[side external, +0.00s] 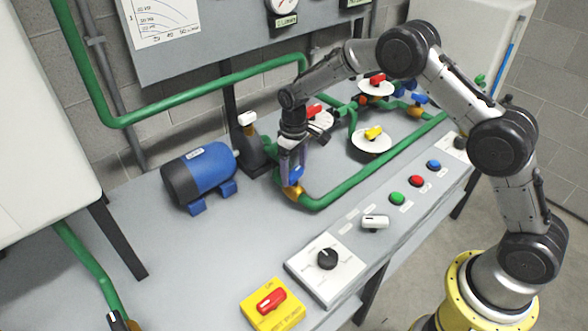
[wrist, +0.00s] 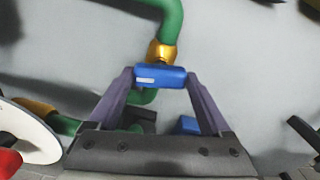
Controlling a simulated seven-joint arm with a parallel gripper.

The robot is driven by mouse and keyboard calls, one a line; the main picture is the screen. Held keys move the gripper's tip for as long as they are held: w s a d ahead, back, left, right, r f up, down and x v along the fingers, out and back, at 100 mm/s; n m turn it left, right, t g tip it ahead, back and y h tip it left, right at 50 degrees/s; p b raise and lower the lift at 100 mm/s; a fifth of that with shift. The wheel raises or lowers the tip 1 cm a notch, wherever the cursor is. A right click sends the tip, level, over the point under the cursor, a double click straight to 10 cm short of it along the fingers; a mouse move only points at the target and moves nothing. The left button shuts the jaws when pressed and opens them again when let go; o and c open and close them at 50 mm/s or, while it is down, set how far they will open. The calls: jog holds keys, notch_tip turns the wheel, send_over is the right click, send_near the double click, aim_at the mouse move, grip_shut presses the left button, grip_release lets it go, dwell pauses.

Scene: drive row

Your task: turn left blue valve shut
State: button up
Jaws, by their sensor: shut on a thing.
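The left blue valve has a blue bar handle (side external: 296,173) on a brass body (side external: 292,191), at the left bend of the green pipe on the bench. My gripper (side external: 294,168) points down over it and is shut on the handle. In the wrist view the blue handle (wrist: 160,76) lies crosswise between the two fingertips of my gripper (wrist: 160,80), one at each end. The brass body (wrist: 162,53) and green pipe show just beyond it. In the side view the fingers partly hide the handle, so its exact angle to the pipe is hard to tell there.
A blue motor (side external: 200,176) stands left of the valve. A red-handled valve (side external: 314,111) and a yellow-handled valve (side external: 373,132) on white discs are behind and right. Another blue valve (side external: 419,99) is farther right. Buttons and a black knob (side external: 327,259) line the front edge.

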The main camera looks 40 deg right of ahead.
aim_at(294, 172)
jog(key=shift+m, duration=1.1)
jog(key=shift+r, duration=0.1)
jog(key=o, duration=1.2)
jog(key=shift+c, duration=0.2)
notch_tip(294, 172, up, 14)
